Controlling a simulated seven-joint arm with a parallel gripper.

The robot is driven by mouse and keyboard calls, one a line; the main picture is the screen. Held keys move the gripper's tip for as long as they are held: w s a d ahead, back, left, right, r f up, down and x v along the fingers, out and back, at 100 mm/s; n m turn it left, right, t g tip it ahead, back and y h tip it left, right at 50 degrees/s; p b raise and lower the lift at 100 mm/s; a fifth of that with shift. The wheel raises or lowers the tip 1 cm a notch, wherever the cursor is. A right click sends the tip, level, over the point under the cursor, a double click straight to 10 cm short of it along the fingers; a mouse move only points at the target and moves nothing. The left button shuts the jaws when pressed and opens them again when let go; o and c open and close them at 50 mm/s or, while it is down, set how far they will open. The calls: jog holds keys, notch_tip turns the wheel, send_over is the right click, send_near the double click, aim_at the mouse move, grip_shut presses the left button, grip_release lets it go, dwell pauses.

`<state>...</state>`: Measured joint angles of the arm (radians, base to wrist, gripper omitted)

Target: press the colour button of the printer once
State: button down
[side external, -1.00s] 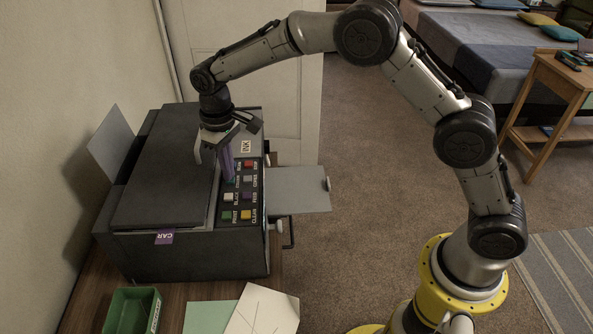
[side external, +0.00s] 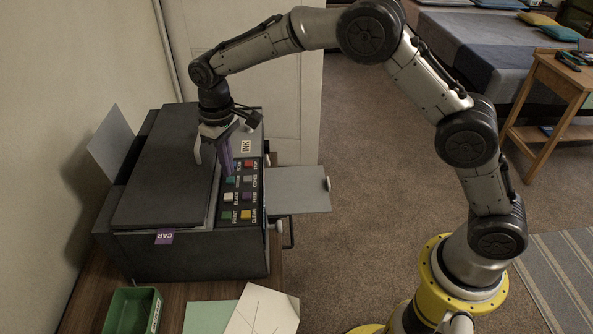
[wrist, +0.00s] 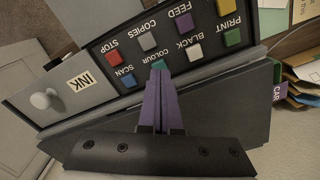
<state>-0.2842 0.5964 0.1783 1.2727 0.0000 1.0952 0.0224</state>
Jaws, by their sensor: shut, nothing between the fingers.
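The printer (side external: 165,190) is a dark grey box on the desk with a black button panel on its right side. The colour button is teal (side external: 231,180) and also shows in the wrist view (wrist: 158,64), labelled COLOUR. My gripper (side external: 229,174) has purple fingers pointing down and is shut and empty. In the wrist view its fingertips (wrist: 159,74) lie right at the near edge of the teal button, which stays partly visible. I cannot tell whether they touch it or hover just above. Whether the button is pressed in is not clear.
Close neighbours are the blue scan (wrist: 128,80), grey copies (wrist: 147,41) and white black-ink (wrist: 194,53) buttons. A red stop button (wrist: 115,58) and a grey knob (wrist: 44,99) are on the left there. A tray (side external: 298,190) sticks out right; a green box (side external: 132,312) stands in front.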

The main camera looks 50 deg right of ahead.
jog(key=shift+r, duration=2.55)
jog(key=c, duration=1.2)
grip_release()
jog(key=shift+c, duration=0.2)
jog(key=shift+o, duration=1.4)
jog(key=shift+s+d+f+t, duration=0.2)
jog(key=shift+s+t, duration=0.05)
jog(key=shift+t, duration=0.05)
jog(key=o, duration=0.9)
jog(key=s+t, duration=0.1)
jog(key=s+d+f+t, duration=0.1)
jog(key=s, duration=0.1)
jog(key=s+d+f+t+y, duration=0.1)
jog(key=s, duration=0.1)
jog(key=shift+d+f+t, duration=0.1)
jog(key=shift+d+t, duration=0.05)
jog(key=shift+t, duration=0.15)
jog(key=shift+o, duration=0.3)
jog(key=s+d+t, duration=0.2)
jog(key=s+t, duration=0.1)
jog(key=s, duration=0.5)
jog(key=s+d+f+t+y, duration=0.1)
jog(key=s+d+t, duration=0.2)
jog(key=s, duration=0.5)
jog(key=shift+s+d+f+t+y, duration=0.2)
jog(key=shift+t+y, duration=0.1)
jog(key=shift+t, duration=0.2)
jog(key=x, duration=1)
